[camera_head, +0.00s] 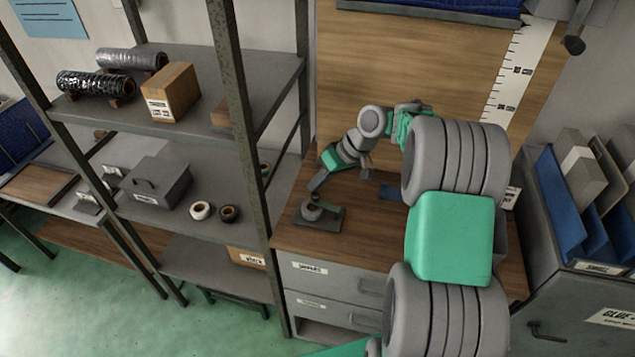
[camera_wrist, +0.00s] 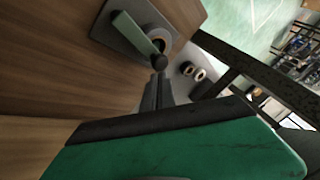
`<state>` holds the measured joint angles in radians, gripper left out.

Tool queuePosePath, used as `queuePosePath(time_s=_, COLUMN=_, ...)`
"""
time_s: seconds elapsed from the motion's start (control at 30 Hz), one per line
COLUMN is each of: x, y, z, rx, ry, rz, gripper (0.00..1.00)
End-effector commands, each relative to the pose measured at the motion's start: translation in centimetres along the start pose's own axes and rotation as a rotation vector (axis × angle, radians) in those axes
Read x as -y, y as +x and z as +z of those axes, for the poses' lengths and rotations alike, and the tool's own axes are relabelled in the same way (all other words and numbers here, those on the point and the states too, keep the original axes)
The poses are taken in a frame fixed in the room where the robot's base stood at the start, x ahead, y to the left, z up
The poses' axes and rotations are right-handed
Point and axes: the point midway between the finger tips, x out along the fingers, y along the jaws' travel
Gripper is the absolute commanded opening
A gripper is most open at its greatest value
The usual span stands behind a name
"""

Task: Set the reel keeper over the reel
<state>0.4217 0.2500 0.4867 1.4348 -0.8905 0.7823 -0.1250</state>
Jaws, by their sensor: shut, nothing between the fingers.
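The reel (camera_head: 312,211) sits on a grey base plate (camera_head: 330,223) near the front left of the wooden bench. The reel also shows in the wrist view (camera_wrist: 164,36), partly hidden. The reel keeper, a green bar (camera_wrist: 133,31) with a dark knob (camera_wrist: 160,61) at one end, lies across the reel's side of the plate. From these angles I cannot tell whether it rests on the reel. My gripper (camera_wrist: 159,78) is shut and empty, its fingertips close to the knob; contact is unclear. In the head view my gripper (camera_head: 317,184) is just above and behind the plate.
A shelf rack (camera_head: 235,100) stands left of the bench, holding rolls, a cardboard box (camera_head: 171,91) and a grey case (camera_head: 155,182). Two small rolls (camera_head: 201,210) sit on its middle shelf.

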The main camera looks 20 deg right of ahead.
Motion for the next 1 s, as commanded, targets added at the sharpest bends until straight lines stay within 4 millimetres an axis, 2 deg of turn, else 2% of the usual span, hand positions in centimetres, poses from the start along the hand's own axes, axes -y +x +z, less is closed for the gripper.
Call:
queuePosePath(time_s=0.17, x=-0.8, y=-0.8, z=-0.9, rx=0.001, ry=0.0, rz=-0.001, gripper=0.0)
queuePosePath(time_s=0.3, x=-2.5, y=-2.1, z=-2.2, rx=-0.002, ry=-0.001, rz=0.001, gripper=0.0)
queuePosePath(time_s=0.5, x=-3.1, y=-6.4, z=-3.9, rx=0.001, ry=-0.01, rz=0.0, gripper=0.0)
queuePosePath(time_s=0.7, x=-3.4, y=-9.5, z=-5.2, rx=0.004, ry=-0.011, rz=-0.004, gripper=0.0)
queuePosePath(time_s=1.0, x=-3.6, y=-10.3, z=-5.3, rx=0.004, ry=-0.007, rz=-0.003, gripper=0.0)
